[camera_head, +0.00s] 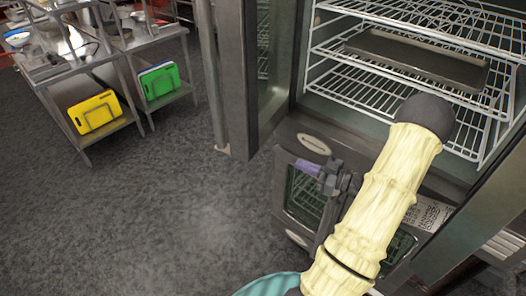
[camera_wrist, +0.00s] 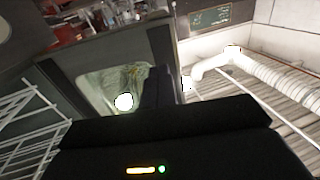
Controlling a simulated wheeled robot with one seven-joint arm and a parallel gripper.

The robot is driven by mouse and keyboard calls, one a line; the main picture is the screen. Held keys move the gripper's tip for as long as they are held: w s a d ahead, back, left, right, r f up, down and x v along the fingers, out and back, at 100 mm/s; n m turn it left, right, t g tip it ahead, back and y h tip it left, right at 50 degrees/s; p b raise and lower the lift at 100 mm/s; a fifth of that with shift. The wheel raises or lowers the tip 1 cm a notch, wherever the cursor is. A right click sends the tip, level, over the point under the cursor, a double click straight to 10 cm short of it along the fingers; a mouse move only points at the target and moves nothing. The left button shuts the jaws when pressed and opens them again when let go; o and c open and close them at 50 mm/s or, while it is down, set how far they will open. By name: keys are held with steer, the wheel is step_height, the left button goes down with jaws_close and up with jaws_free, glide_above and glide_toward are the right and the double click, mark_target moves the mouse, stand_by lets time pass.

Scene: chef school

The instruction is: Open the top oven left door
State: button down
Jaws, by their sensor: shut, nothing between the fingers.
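The top oven (camera_head: 290,130) stands with its front uncovered in the head view, and its wire racks show inside. The left door (camera_head: 232,75) is a metal-framed panel with glass, swung outward at the left of the opening. My gripper (camera_head: 308,168) is shut and empty. It is low in front of the oven, below the opening and right of the door's lower end, and appears apart from the door. In the wrist view, the dark gripper body fills the lower middle, and a framed glass panel (camera_wrist: 108,88) with a bright reflection lies beyond it. I cannot tell which door that is.
A dark tray (camera_head: 420,58) lies on a rack (camera_head: 350,60) inside the top oven. A lower oven (camera_head: 300,195) with a window is behind my gripper. Steel tables (camera_head: 125,42) with yellow and green boards stand at the left. The floor (camera_head: 180,210) between is clear.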

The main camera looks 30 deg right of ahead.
mark_target(254, 148)
steer(key=p+x, duration=0.3)
steer(key=x, duration=0.3)
steer(key=p+x, duration=0.3)
steer(key=x, duration=0.4)
steer(key=shift+w+r+p, duration=0.1)
steer(key=shift+r+p, duration=0.15)
steer(key=shift+p, duration=0.05)
steer(key=shift+w+a+f, duration=0.15)
steer(key=shift+w+a, duration=0.1)
steer(key=shift+w, duration=0.05)
